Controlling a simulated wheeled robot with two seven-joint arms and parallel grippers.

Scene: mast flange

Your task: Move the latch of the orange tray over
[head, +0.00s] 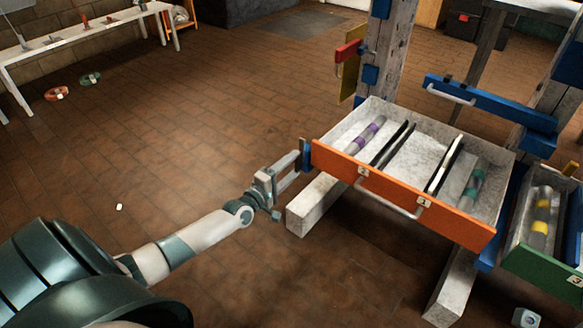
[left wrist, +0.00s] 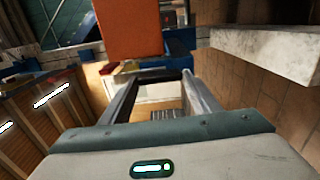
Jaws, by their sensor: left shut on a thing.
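The orange tray (head: 340,160) is pulled out from the wooden frame, its front marked with number tags and fitted with a pale bar handle (head: 390,199). A small blue latch piece (head: 306,153) stands at the left end of its front. My left gripper (head: 298,164) reaches in from the left and is shut on this latch; the exact contact is hard to see. In the left wrist view, the fingers (left wrist: 160,80) extend forward below the orange front (left wrist: 130,28). My right gripper is not in view.
The tray holds a purple-banded tube (head: 366,136), a green-banded tube (head: 473,183) and dark dividers. A pale beam (head: 315,204) lies close below my gripper. A green tray (head: 540,262) stands at the right. The brick floor left of the frame is largely clear.

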